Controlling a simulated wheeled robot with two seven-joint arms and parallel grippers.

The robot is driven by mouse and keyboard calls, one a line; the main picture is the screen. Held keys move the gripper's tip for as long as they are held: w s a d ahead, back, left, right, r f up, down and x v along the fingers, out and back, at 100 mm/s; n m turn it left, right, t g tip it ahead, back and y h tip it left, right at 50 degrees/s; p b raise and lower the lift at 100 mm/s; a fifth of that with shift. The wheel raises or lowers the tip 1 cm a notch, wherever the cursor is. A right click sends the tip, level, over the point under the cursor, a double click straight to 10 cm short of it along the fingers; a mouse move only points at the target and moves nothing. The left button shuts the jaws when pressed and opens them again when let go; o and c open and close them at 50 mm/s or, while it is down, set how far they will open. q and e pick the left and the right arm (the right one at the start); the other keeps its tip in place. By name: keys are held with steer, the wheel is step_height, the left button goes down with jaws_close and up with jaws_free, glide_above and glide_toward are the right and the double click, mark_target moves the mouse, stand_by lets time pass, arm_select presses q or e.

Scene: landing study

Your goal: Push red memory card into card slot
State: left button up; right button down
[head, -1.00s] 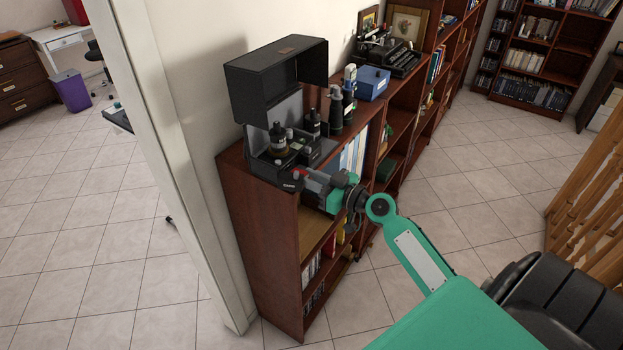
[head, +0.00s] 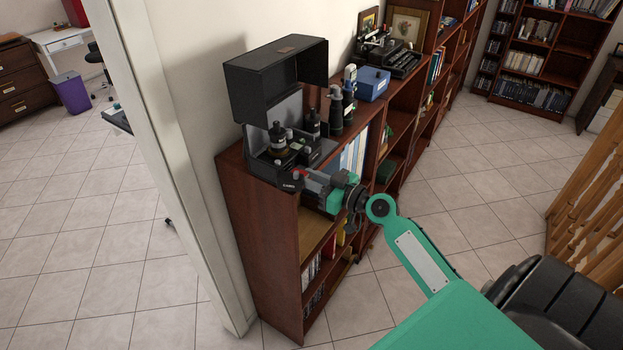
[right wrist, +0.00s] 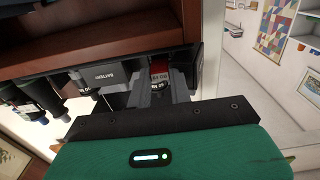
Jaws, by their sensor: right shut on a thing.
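The red memory card (right wrist: 158,67), with a pale printed label, shows between the fingers of my right gripper (right wrist: 160,82) in the right wrist view. The gripper is shut on it. In the head view a bit of red (head: 299,172) shows at the tip of my right gripper (head: 308,180), close to a small dark block with white lettering (head: 289,184) at the shelf's front corner. The card slot's opening cannot be made out, so I cannot tell how far the card is in. My left gripper is not in view.
A bookcase (head: 259,240) carries an open black case (head: 262,85), dark bottle-like items (head: 336,108), a blue box (head: 373,83) and a typewriter (head: 390,56). A grey block marked BATTERY (right wrist: 104,75) is beside the fingers.

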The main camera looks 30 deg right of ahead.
mark_target(301, 172)
steer(key=shift+b+x, duration=0.45)
steer(key=shift+x, duration=1.15)
stand_by(0.4)
steer(key=c, duration=1.2)
jaws_free()
steer(key=b+v, duration=0.7)
steer(key=v, duration=0.6)
steer(key=shift+s+d, duration=0.15)
steer(key=shift+s, duration=0.15)
